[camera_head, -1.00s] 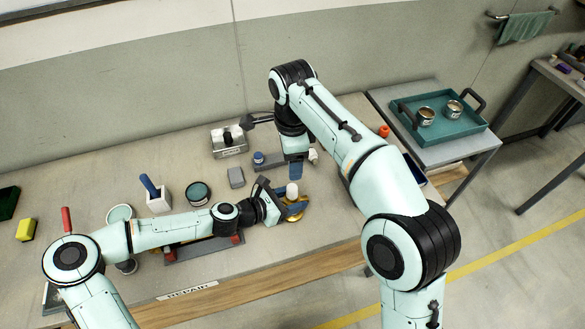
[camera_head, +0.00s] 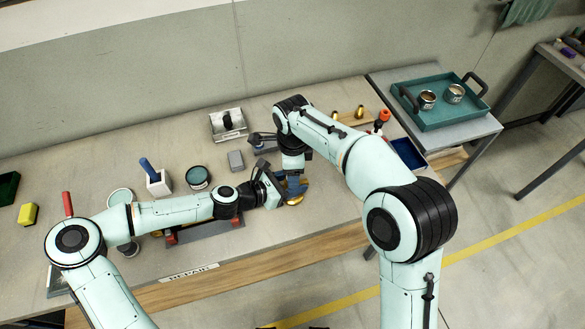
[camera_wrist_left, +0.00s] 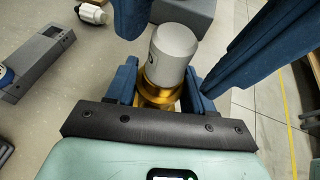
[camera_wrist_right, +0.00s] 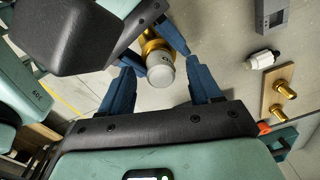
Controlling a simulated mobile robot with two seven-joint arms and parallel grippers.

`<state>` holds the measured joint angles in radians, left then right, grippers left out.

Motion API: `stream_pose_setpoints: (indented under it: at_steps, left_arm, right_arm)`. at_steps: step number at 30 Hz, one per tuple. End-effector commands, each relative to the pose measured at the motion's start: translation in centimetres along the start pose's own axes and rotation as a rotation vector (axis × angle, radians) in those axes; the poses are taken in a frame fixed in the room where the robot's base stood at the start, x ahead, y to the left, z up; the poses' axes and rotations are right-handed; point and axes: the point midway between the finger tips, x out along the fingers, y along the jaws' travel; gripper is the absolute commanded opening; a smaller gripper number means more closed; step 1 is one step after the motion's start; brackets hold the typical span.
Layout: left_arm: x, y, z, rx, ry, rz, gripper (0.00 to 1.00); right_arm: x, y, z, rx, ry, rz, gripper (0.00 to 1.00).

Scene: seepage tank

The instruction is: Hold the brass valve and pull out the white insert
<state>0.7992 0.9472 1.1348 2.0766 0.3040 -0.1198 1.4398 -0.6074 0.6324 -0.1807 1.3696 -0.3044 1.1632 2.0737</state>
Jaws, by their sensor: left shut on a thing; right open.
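The brass valve (camera_wrist_left: 158,92) stands upright, with the pale white insert (camera_wrist_left: 172,50) projecting from its top. My left gripper (camera_head: 280,190) is shut on the valve from the side. In the right wrist view the insert (camera_wrist_right: 160,75) and part of the brass body (camera_wrist_right: 150,42) show. My right gripper (camera_wrist_right: 160,78) is open, its blue fingers on either side of the insert, with gaps visible. In the head view the brass (camera_head: 298,193) shows beside the grippers; the insert is hidden there by the right gripper.
A white fitting with a black end (camera_wrist_right: 262,60) lies near a wooden block with brass pegs (camera_wrist_right: 276,92). A metal box (camera_head: 228,124) and a grey block (camera_head: 236,161) stand behind. A blue tray (camera_head: 408,152) lies to the right. Both arms crowd the valve.

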Motion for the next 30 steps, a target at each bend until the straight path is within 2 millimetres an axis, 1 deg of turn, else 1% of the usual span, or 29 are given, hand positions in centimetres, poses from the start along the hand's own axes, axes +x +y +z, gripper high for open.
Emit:
stream_pose_setpoints:
  at_steps: [9,11,12,14,15,16,17,18,19,20,30]
  left_arm:
    - [0.0,-0.01,0.1,0.001,-0.001,0.0,0.07]
    - [0.0,-0.01,0.1,0.001,-0.001,0.0,0.07]
    - [0.0,-0.01,0.1,0.001,-0.001,0.0,0.07]
    - [0.0,-0.01,0.1,0.001,-0.001,0.0,0.07]
    - [0.0,-0.01,0.1,0.001,-0.001,0.0,0.07]
    - [0.0,-0.01,0.1,0.001,-0.001,0.0,0.07]
    - [0.0,-0.01,0.1,0.001,-0.001,0.0,0.07]
    - [0.0,-0.01,0.1,0.001,-0.001,0.0,0.07]
    - [0.0,-0.01,0.1,0.001,-0.001,0.0,0.07]
    - [0.0,-0.01,0.1,0.001,-0.001,0.0,0.07]
    - [0.0,0.0,0.09,0.001,-0.001,0.0,0.07]
  right_arm:
    - [0.24,-0.01,0.0,0.0,0.0,0.0,0.63]
    - [0.23,-0.01,0.0,0.0,0.0,0.0,0.43]
    - [0.23,-0.01,-0.01,0.0,0.0,0.0,0.3]
    - [0.22,-0.02,0.0,0.0,0.0,0.0,0.11]
    - [0.22,-0.02,-0.01,0.0,0.0,0.0,0.03]
    - [0.22,-0.02,0.0,0.0,0.0,0.0,0.03]
    - [0.21,-0.02,0.0,0.0,0.0,0.0,0.26]
    - [0.21,-0.02,0.0,0.0,0.0,0.0,0.13]
    - [0.21,-0.02,0.0,0.0,0.0,-0.001,0.03]
    - [0.21,-0.02,0.0,0.0,0.0,-0.001,0.0]
    - [0.18,-0.02,0.01,-0.001,-0.001,-0.001,0.0]
